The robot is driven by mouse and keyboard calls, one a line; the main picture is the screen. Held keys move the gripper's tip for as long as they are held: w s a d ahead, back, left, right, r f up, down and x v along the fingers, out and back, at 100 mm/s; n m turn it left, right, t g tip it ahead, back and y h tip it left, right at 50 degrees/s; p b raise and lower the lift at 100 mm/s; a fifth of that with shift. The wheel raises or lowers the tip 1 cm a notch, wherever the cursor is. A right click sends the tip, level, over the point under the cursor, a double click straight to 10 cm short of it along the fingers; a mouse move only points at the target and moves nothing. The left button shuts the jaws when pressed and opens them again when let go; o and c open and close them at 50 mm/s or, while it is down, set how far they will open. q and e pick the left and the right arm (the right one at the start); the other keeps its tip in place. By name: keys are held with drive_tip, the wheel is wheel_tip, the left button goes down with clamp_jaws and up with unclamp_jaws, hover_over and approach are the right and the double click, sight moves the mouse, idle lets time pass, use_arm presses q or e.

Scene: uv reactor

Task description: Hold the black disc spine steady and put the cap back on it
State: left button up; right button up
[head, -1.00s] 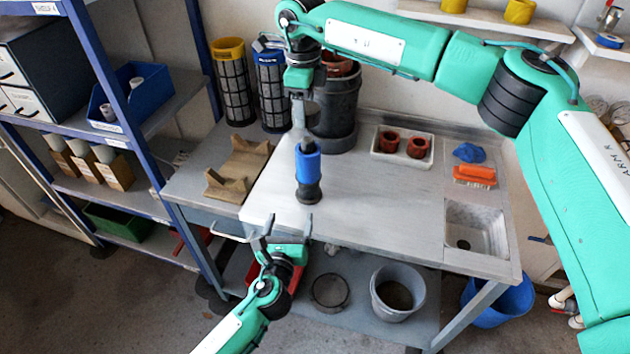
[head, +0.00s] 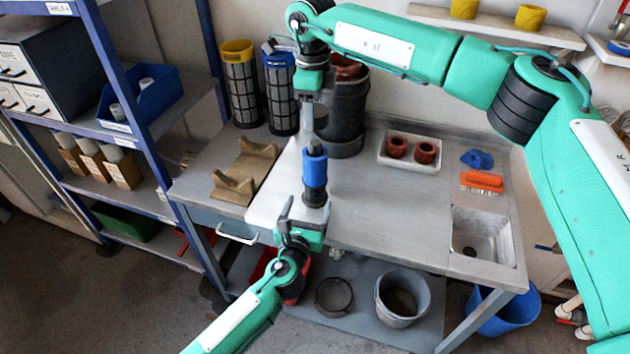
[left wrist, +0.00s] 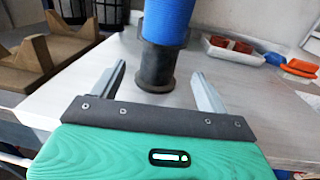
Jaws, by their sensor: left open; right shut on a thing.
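The black disc spine (head: 315,197) stands upright on the worktable, its flanged foot showing below a ribbed blue sleeve or disc stack (head: 314,168). The spine's foot also shows in the left wrist view (left wrist: 156,68). A dark cap-like piece (head: 314,148) is at the top of the blue part. My right gripper (head: 308,128) is above and shut on this piece; I cannot tell whether it is seated. My left gripper (head: 308,204) is open and low in front of the spine. Its fingers point at the foot, one to each side, with no visible contact.
A wooden cradle (head: 246,171) lies left of the spine. Blue-topped (head: 281,92) and yellow-topped (head: 240,85) mesh filters and a dark grey canister (head: 343,118) stand behind. A white tray (head: 409,165), an orange brush (head: 482,181) and a sink (head: 482,237) are right. The middle-right tabletop is clear.

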sight(312, 194)
use_arm(q)
drive_tip(key=x, duration=0.7)
drive_tip(key=shift+w, duration=0.25)
drive_tip(key=c, duration=1.5)
drive_tip(key=shift+o, duration=0.2)
use_arm(e)
drive_tip(key=shift+f, duration=2.45)
drive_tip(key=shift+f, duration=0.15)
drive_tip(key=shift+f, duration=0.75)
drive_tip(key=shift+f, duration=0.6)
